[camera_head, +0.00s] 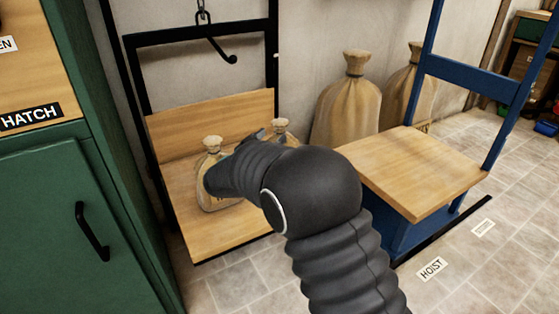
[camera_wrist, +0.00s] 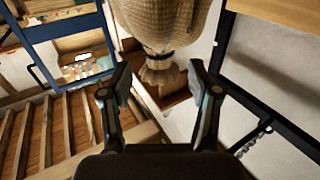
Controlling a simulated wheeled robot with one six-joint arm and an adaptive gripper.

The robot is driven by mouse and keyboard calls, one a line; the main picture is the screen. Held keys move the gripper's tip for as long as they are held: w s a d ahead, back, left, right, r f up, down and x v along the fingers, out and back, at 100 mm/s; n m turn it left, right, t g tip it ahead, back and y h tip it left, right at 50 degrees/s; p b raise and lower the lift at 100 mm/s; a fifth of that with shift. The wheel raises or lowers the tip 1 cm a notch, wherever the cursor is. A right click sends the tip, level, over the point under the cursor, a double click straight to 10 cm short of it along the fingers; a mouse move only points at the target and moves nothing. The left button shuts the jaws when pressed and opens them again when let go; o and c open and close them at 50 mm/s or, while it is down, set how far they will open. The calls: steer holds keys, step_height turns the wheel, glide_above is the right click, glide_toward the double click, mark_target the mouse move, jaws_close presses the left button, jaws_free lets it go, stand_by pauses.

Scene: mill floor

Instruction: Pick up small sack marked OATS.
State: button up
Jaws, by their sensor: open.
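Two small tan tied sacks stand on a black-framed wooden platform (camera_head: 215,236) in the head view. The left small sack (camera_head: 211,147) is partly covered by my arm; dark marking shows low on it, not readable. The right small sack (camera_head: 281,127) shows little more than its tied top. My gripper (camera_head: 262,136) is between their tops, largely hidden by its own arm. In the wrist view my gripper (camera_wrist: 160,85) is open, with a tied sack neck (camera_wrist: 160,70) showing between its fingers, upside down. I cannot tell which sack this is or whether the fingers touch it. No OATS lettering is readable.
Large sacks (camera_head: 347,105) stand behind, against the wall. A blue frame with a wooden seat (camera_head: 412,170) is at right. A green cabinet (camera_head: 60,220) is at left. A chain and hook (camera_head: 215,45) hang above the platform. Tiled floor is clear in front.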

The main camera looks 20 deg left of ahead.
mark_target(277, 131)
steer(key=shift+w+d+r, duration=0.1)
steer(key=shift+w+d, duration=0.05)
steer(key=shift+w, duration=0.7)
steer(key=shift+w+d+f, duration=0.1)
steer(key=shift+w+d, duration=0.1)
steer(key=shift+w, duration=0.7)
steer(key=shift+w+d+r, duration=0.1)
steer(key=shift+w+d, duration=0.05)
steer(key=shift+w, duration=0.7)
jaws_close()
steer(key=shift+r, duration=0.15)
